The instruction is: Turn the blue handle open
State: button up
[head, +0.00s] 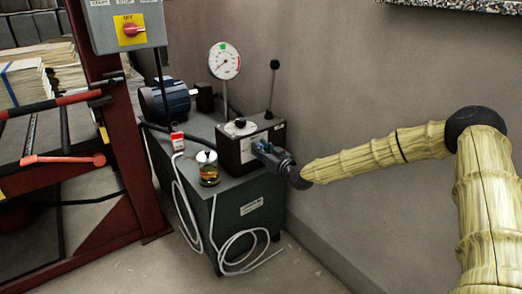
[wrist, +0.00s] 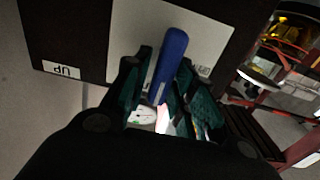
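The blue handle (wrist: 171,58) shows in the wrist view as a short blue bar in front of a light plate on a dark box. It lies between the two green-black fingers of my gripper (wrist: 162,85). The fingers are parted, with a narrow gap beside the handle on the left; the right finger is close to it, and contact there is unclear. In the head view my gripper (head: 268,152) is at the right front of the dark control box (head: 236,150) on the cabinet. A small bit of blue shows there; the fingers hide most of the handle.
A grey cabinet (head: 250,209) carries a pressure gauge (head: 224,61), a blue motor (head: 168,102), a glass jar (head: 208,170) and an upright black lever (head: 272,85). White cable hangs down its front. A red frame (head: 112,150) stands left; a bare wall is at right.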

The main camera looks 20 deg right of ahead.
grip_shut()
